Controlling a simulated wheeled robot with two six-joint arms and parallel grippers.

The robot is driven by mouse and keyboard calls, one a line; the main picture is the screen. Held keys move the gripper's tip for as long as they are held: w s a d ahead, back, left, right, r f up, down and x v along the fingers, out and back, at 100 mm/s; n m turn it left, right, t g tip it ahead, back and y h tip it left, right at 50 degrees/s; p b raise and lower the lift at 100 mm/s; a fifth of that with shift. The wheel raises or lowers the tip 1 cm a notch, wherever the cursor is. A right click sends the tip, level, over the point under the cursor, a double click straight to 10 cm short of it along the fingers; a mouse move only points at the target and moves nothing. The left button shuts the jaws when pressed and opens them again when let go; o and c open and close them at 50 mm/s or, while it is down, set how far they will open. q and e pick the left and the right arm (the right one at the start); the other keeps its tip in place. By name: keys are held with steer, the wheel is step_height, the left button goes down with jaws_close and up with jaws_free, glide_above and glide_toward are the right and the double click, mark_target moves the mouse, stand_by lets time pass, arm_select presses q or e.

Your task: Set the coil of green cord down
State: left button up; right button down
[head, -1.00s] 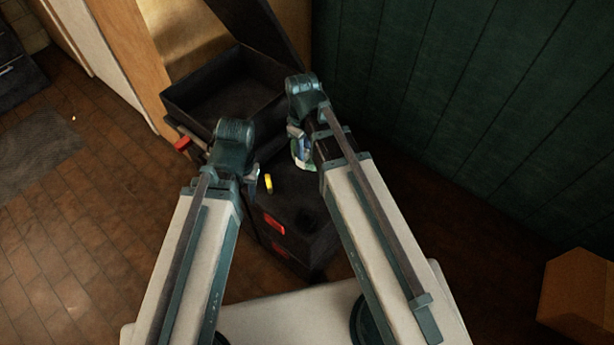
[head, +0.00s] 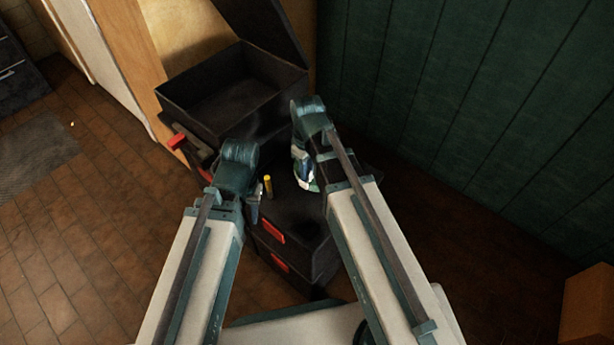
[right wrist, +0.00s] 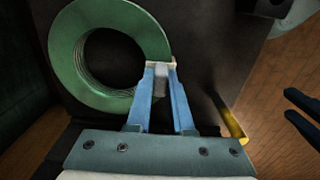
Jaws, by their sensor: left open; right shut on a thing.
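The coil of green cord is a flat ring, clear in the right wrist view (right wrist: 70,45) and partly hidden by my arm in the head view (head: 313,186). My right gripper (right wrist: 160,68) is shut on the ring's near right edge. It also shows in the head view (head: 301,165), over the black chest's top (head: 285,205). I cannot tell whether the coil touches that top. My left gripper (head: 256,203) is open and empty, left of the coil; dark fingers, likely its own, show in the right wrist view (right wrist: 292,105).
Behind is an open, empty black bin (head: 175,100) with a raised lid. Green panelled wall (head: 450,110) stands right. A cardboard box (head: 590,310) lies lower right.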

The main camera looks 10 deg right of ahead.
steer(key=shift+f, duration=0.15)
steer(key=shift+f, duration=0.15)
steer(key=c, duration=0.8)
jaws_free()
step_height(320, 180, up, 13)
steer(key=p, duration=1.2)
steer(key=s+a+m+h, duration=0.1)
steer(key=s+a+m, duration=0.2)
steer(key=s+a, duration=0.3)
steer(key=s, duration=0.4)
steer(key=shift+s+f+m, duration=0.2)
steer(key=shift+s+m, duration=0.2)
steer(key=shift+r, duration=0.15)
